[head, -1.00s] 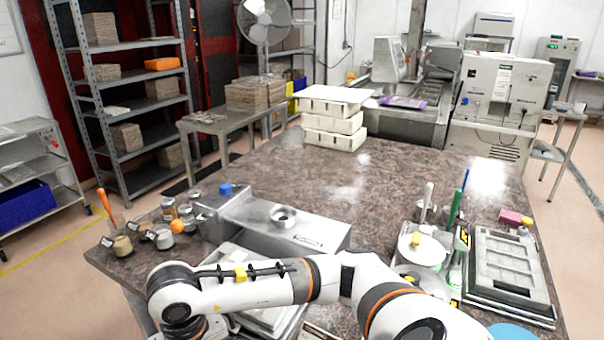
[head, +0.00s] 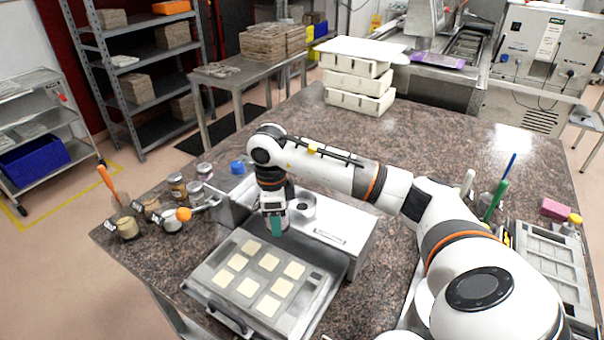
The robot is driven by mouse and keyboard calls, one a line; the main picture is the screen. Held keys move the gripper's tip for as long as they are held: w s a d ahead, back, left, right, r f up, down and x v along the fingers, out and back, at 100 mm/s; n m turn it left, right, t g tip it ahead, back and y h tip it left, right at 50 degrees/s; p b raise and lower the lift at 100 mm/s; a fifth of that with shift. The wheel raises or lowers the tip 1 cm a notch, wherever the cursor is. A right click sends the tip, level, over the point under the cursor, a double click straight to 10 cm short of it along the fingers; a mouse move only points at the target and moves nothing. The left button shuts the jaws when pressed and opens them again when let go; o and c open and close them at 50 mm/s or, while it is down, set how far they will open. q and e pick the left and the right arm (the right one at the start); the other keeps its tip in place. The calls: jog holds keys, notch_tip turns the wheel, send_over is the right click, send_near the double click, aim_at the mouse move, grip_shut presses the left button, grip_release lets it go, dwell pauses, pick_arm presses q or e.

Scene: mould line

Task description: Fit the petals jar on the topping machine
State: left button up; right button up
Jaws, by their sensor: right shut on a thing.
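The topping machine (head: 345,238) is a long metal box on the table with a round opening (head: 301,208) in its top. My right gripper (head: 275,222) points down at the machine's front left, just left of the opening in the picture. It is shut on a small teal-green thing, mostly hidden by the fingers; I cannot tell whether this is the petals jar. Several lidded jars, one of them brown (head: 178,186), stand at the table's left side. Their labels are too small to read. My left gripper is not in view.
A metal tray (head: 200,285) with several cream squares lies in front of the machine. Open pots with labels (head: 126,228) and an orange-handled tool stand at the left edge. White boxes (head: 358,84) are stacked behind. The table's middle back is clear.

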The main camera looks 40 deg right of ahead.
jog(key=w+d+r+m, duration=0.1)
jog(key=d+m, duration=0.2)
jog(key=m, duration=0.1)
jog(key=d+r+m+p, duration=0.1)
jog(key=d+m, duration=0.2)
jog(key=m, duration=0.1)
jog(key=w+d+r+m, duration=0.1)
jog(key=d+m, duration=0.3)
jog(key=shift+w+d+r+m+p, duration=0.1)
jog(key=shift+w+r+m+p, duration=0.2)
jog(key=shift+r+m+p, duration=0.1)
jog(key=shift+d+f, duration=0.1)
jog(key=shift+f, duration=0.15)
jog(key=shift+f+b, duration=1.05)
jog(key=shift+f, duration=0.15)
jog(key=shift+f, duration=0.15)
jog(key=shift+f, duration=0.4)
jog(key=o, duration=1.1)
